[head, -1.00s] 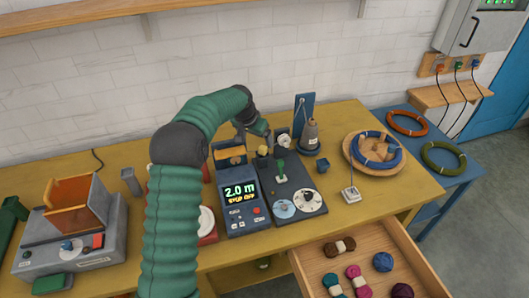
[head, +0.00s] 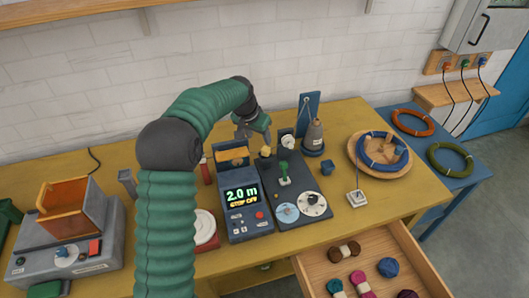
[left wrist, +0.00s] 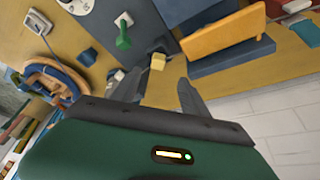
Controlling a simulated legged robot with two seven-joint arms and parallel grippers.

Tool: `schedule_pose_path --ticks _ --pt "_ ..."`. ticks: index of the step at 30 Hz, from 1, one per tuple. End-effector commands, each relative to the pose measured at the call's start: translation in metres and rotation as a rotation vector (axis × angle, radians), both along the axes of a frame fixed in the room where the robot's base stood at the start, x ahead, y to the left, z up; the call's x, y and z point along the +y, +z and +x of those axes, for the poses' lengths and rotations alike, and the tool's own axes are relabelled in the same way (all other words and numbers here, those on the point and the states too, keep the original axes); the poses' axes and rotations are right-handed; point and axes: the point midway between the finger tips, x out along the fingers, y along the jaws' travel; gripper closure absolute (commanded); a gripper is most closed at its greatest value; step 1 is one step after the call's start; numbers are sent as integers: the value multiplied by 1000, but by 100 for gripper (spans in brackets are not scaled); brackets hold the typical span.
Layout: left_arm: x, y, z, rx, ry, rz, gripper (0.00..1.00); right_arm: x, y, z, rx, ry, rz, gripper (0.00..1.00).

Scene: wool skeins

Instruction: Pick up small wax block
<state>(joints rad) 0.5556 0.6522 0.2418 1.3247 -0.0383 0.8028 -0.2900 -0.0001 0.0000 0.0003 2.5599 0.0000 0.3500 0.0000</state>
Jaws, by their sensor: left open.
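The small wax block (head: 265,152) is pale yellow and sits at the back of the dark panel unit, near the blue machine with the display. In the left wrist view the wax block (left wrist: 157,61) lies just past my fingertips, roughly in line with the gap between them. My left gripper (head: 254,138) is open and empty, behind and slightly left of the block in the head view. Its two dark fingers (left wrist: 159,78) show apart in the left wrist view, with yellow bench between them. My right gripper is not in view.
A green lever (head: 284,172) stands close in front of the block. The display machine (head: 247,224) is to the left, a grey conical weight (head: 314,134) to the right. A wooden bowl (head: 354,158) holds a blue coil. An open drawer (head: 312,272) holds several skeins.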

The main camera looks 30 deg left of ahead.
Motion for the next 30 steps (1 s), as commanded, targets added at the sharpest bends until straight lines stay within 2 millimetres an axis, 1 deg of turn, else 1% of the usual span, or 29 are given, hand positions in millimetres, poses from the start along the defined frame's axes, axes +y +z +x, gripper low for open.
schedule_pose_path --ticks 1,3,10,15,18,24,26,30 --pt "-1 -13 4 4 -1 -2 47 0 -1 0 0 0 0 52" --pt "-1 -26 10 3 0 0 47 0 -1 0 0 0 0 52" --pt "1 -51 20 1 0 1 47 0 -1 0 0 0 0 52" --pt "4 -82 30 1 0 0 47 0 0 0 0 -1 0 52" --pt "5 -91 34 0 0 0 47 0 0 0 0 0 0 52" --pt "5 -91 34 -1 0 1 47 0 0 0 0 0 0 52" --pt "5 -91 34 -1 1 2 54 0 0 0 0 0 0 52" --pt "4 -90 34 -1 1 2 72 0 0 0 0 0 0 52"
